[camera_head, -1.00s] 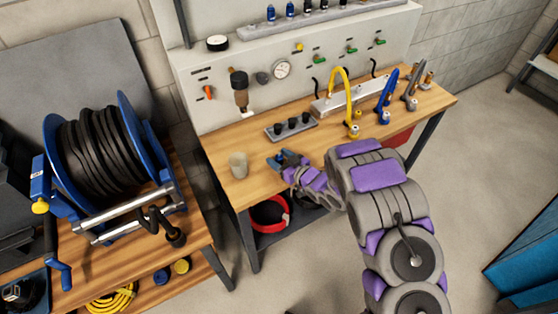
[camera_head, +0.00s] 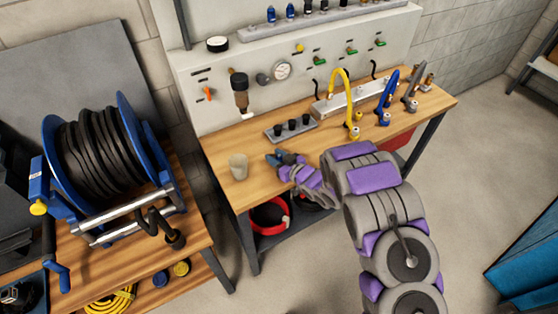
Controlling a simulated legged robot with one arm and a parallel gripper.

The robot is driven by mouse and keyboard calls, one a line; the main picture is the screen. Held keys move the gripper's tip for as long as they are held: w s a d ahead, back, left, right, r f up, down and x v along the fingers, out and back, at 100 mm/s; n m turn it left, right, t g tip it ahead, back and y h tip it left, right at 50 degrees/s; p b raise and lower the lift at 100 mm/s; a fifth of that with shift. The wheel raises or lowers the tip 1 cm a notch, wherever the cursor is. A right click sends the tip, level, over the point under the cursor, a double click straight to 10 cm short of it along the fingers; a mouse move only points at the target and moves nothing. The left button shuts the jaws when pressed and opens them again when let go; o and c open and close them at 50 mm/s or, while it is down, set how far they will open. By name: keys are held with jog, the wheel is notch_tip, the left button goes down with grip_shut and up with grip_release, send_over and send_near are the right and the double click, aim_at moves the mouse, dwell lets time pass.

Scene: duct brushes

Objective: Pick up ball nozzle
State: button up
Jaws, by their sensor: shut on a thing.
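My gripper (camera_head: 274,159) is over the front part of the wooden workbench (camera_head: 222,148), just right of a beige cup (camera_head: 238,166). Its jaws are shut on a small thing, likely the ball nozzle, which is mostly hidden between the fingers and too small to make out. A grey holder (camera_head: 274,136) with several short black nozzles (camera_head: 291,125) stands on the bench just behind my gripper. My purple and grey arm reaches in from the lower right and hides part of the bench's front edge.
Yellow (camera_head: 347,84), blue (camera_head: 388,90) and grey curved hoses stand at a metal block right of the holder. A panel (camera_head: 215,105) with a gauge (camera_head: 282,70) and valves rises behind. A blue hose reel (camera_head: 48,140) stands on the left bench.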

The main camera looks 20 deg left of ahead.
jog(key=shift+r, duration=0.15)
grip_shut()
jog(key=shift+r+p, duration=0.25)
jog(key=shift+p, duration=0.15)
jog(key=f+p+v, duration=0.2)
jog(key=f+v, duration=0.1)
jog(key=v, duration=1.4)
jog(key=shift+s+d+f, duration=0.25)
jog(key=shift+s+d, duration=0.15)
jog(key=shift+d, duration=0.15)
jog(key=w+d+r+m+t+h, duration=0.2)
jog(key=w+d+r+t, duration=0.1)
jog(key=w+d+r, duration=0.4)
jog(key=d+r+m+t+h, duration=0.1)
jog(key=d+r+m+h, duration=0.1)
jog(key=d+r, duration=0.3)
jog(key=w+d+r+m+t+h, duration=0.1)
jog(key=d+r, duration=0.4)
jog(key=r, duration=0.7)
jog(key=w+d+r+m+t+h, duration=0.1)
jog(key=d+r+m+t+h, duration=0.1)
jog(key=r, duration=0.6)
jog(key=d+m+h, duration=0.1)
jog(key=d+h, duration=0.1)
jog(key=d, duration=0.1)
jog(key=shift+w+d+r+m, duration=0.2)
jog(key=shift+d+m, duration=0.1)
jog(key=shift+m, duration=0.1)
jog(key=shift+w+t, duration=0.1)
jog(key=shift+t, duration=0.2)
